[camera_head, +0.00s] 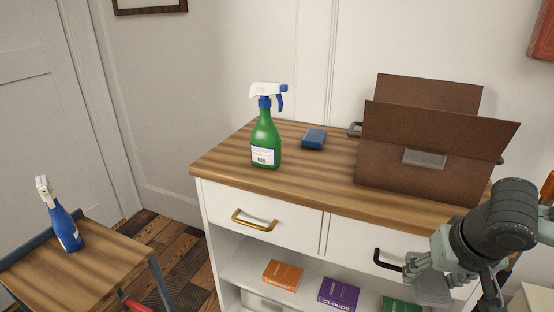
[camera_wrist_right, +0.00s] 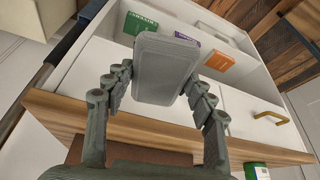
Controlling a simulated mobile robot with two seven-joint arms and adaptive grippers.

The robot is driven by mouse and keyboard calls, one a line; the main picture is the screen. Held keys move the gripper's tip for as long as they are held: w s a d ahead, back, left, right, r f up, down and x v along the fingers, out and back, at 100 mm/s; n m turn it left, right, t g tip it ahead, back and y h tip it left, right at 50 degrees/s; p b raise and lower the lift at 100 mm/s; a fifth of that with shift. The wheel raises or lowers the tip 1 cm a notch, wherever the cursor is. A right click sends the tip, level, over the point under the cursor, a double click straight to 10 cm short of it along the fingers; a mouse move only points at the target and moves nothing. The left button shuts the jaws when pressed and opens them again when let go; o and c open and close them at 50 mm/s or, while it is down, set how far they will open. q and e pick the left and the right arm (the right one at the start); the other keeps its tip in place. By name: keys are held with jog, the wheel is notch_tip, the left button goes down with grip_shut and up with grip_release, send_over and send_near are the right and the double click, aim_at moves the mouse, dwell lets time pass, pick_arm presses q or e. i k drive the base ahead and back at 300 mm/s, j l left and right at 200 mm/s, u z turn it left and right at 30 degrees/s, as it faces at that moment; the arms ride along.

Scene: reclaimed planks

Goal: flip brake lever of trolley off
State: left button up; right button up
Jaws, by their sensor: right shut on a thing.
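The trolley (camera_head: 85,277) is a small wood-topped stand with dark metal sides at the lower left in the head view. A red part (camera_head: 135,304), possibly its lever, shows low beside it, cut by the frame's bottom edge; its position cannot be told. My right gripper (camera_head: 432,275) is at the lower right in front of the cabinet, far from the trolley. In the right wrist view its two fingers (camera_wrist_right: 163,84) are shut on a grey rounded slab (camera_wrist_right: 164,68). The slab (camera_head: 434,292) also shows in the head view. My left gripper is not in view.
A blue spray bottle (camera_head: 64,230) stands on the trolley. The wood-topped cabinet (camera_head: 225,160) carries a green spray bottle (camera_head: 265,140), a blue block (camera_head: 314,139) and an open brown box (camera_head: 400,178). Several books lie on its shelf. Floor shows between trolley and cabinet.

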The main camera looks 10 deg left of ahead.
aim_at(54, 279)
jog(key=j+u, duration=0.1)
jog(key=u, duration=0.3)
jog(key=j+u, duration=0.1)
jog(key=u, duration=0.25)
jog(key=j+u, duration=0.1)
jog(key=u, duration=0.3)
jog(key=i+j, duration=0.1)
jog(key=j, duration=0.2)
jog(key=i+j, duration=0.15)
jog(key=j, duration=0.15)
jog(key=i+j, duration=0.1)
jog(key=j, duration=0.25)
